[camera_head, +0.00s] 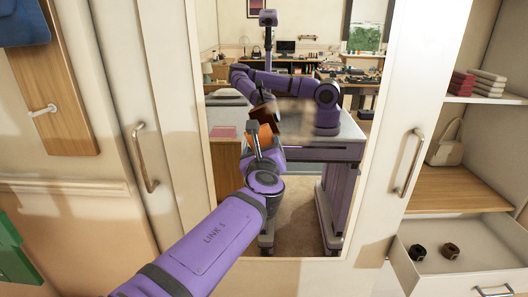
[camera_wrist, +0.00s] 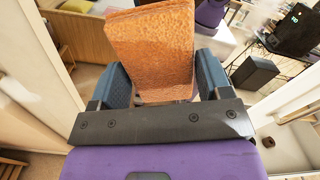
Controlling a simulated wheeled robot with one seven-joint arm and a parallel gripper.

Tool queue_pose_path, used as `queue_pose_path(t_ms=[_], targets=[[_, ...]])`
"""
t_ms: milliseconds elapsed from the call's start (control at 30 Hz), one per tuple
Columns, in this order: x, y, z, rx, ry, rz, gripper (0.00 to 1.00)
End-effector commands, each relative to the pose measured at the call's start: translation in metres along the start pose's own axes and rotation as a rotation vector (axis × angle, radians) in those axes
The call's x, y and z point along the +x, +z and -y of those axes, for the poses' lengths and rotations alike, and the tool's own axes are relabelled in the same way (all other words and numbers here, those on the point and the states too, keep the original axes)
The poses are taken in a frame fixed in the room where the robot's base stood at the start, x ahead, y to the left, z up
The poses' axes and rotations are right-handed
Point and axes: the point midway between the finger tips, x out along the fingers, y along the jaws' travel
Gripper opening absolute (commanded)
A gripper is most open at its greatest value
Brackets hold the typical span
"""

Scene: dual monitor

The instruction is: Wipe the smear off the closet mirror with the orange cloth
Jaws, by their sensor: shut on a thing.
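My gripper (camera_head: 256,140) is in front of the closet mirror (camera_head: 225,170), left of its middle. In the wrist view my gripper (camera_wrist: 162,78) has its two blue-grey fingers shut on the orange cloth (camera_wrist: 152,42), a thick, upright block that stands out beyond the fingers. The cloth (camera_head: 264,136) shows only in small part in the head view, beside my gripper. A blurred tan smear (camera_head: 302,122) appears on the mirror, right of my gripper. Whether the cloth touches the glass cannot be told.
The mirror reflects my own arm and body and a room with desks. A door handle (camera_head: 146,158) stands out at left and another handle (camera_head: 408,162) at right. At far right are open shelves with a bag (camera_head: 446,143) and an open drawer (camera_head: 455,262) with two small dark items.

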Motion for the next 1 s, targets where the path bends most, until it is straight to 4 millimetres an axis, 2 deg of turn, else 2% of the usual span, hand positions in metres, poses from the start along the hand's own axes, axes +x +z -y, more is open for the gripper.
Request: queue_pose_path(t_ms=[300, 500, 1000], targets=[[0.032, 0.0, 0.001, 0.002, 0.0, 0.0, 0.48], [0.044, -0.001, 0.001, 0.002, 0.0, 0.0, 0.48], [0.049, 0.0, 0.0, 0.002, 0.0, 0.0, 0.48]])
